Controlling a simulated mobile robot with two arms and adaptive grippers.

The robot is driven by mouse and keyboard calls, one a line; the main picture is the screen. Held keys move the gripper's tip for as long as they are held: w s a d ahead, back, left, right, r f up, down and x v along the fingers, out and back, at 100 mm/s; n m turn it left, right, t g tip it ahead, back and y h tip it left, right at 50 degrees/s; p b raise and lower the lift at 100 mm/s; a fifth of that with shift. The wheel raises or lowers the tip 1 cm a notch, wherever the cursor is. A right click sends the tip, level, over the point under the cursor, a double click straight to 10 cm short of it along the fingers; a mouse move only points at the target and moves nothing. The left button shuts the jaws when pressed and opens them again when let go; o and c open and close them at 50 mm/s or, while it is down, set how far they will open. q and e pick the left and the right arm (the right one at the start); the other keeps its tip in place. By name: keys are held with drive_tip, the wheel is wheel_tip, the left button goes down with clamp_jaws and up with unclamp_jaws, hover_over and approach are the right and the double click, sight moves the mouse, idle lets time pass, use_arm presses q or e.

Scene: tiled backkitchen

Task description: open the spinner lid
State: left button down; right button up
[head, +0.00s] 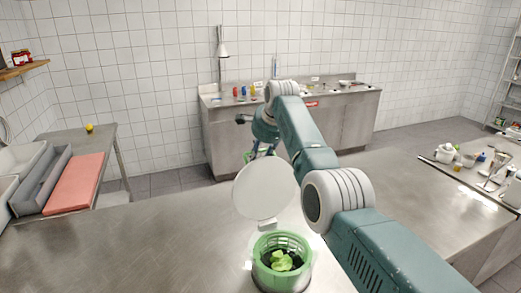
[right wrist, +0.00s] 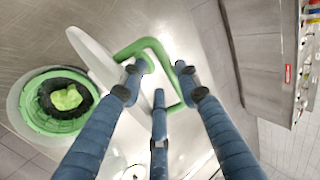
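The spinner (head: 282,248) stands on the metal counter, a green slotted basket with dark and bright green leaves inside. Its round white lid (head: 264,188) stands up, tilted far back on the basket's far side, so the basket's top is uncovered. In the right wrist view the lid (right wrist: 92,58) is edge-on beside the basket (right wrist: 32,112), with a green handle (right wrist: 133,47) on its outer face. My right gripper (right wrist: 160,78) is at this handle, its fingers apart around it, and I see no firm hold. In the head view the lid partly hides this gripper (head: 262,150). My left gripper is out of view.
A side table at left holds a red board (head: 75,184) and grey bins (head: 44,178). A metal cabinet (head: 345,130) with small items stands at the back wall. The counter left of the spinner is clear.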

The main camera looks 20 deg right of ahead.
drive_tip(key=v, duration=1.1)
drive_tip(key=shift+s+r, duration=0.2)
drive_tip(key=shift+r, duration=0.2)
